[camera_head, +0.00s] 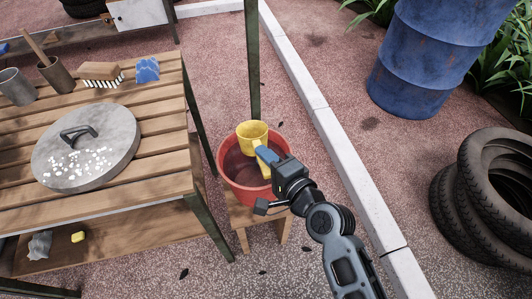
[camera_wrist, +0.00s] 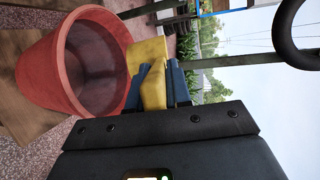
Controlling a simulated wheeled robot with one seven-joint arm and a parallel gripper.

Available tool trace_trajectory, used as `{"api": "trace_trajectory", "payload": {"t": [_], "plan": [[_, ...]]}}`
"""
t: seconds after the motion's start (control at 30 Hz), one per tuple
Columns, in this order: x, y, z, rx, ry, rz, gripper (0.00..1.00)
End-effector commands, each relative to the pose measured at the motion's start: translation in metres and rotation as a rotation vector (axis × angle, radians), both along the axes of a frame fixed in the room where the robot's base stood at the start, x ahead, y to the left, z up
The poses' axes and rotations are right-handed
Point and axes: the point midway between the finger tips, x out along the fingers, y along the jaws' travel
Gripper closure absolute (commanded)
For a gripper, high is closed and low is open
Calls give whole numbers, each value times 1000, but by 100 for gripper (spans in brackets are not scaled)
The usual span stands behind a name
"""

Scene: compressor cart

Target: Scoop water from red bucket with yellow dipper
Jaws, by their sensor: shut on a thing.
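The red bucket (camera_head: 223,160) stands on a small wooden stool (camera_head: 240,217) beside the slatted table. Its inside looks dark, and I cannot make out the water level. The yellow dipper (camera_head: 252,133) is over the far part of the bucket's mouth in the head view, with its cup opening facing up. My gripper (camera_head: 266,158) is shut on the dipper's handle, above the bucket. In the wrist view, the dipper (camera_wrist: 148,60) is between the blue fingers of my gripper (camera_wrist: 158,88), and the red bucket (camera_wrist: 45,75) is to the left. I cannot tell whether the cup holds water.
A green post (camera_head: 252,60) rises behind the bucket. A blue barrel (camera_head: 430,60) and stacked tyres (camera_head: 480,220) stand right, beyond a white kerb (camera_head: 330,145).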

Motion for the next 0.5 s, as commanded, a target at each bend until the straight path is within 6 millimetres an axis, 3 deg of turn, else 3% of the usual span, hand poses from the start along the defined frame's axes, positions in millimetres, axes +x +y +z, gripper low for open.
{"api": "trace_trajectory", "payload": {"t": [0.5], "plan": [[3, 1, 6, -20, 68, 1, 100]]}}
